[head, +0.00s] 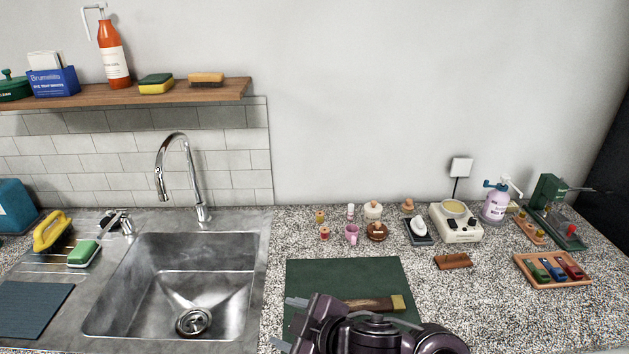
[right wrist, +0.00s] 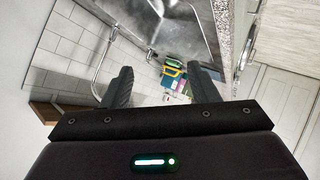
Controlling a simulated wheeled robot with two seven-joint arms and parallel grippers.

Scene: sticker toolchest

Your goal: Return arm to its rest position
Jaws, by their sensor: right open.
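My right gripper (head: 289,323) is at the bottom of the head view, over the left front part of the dark green mat (head: 345,273), its fingers pointing left. In the right wrist view the two fingers of this gripper (right wrist: 160,78) stand apart with nothing between them. A wooden-handled brush or tool (head: 377,304) lies on the mat, partly hidden behind my right arm. My left arm and gripper do not show.
A steel sink (head: 140,290) with a tall tap (head: 187,165) is to the left. Small bottles, spools and a white device (head: 456,224) stand along the back of the speckled counter (head: 480,310). A wooden tray (head: 553,269) sits at right. The counter's front right is clear.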

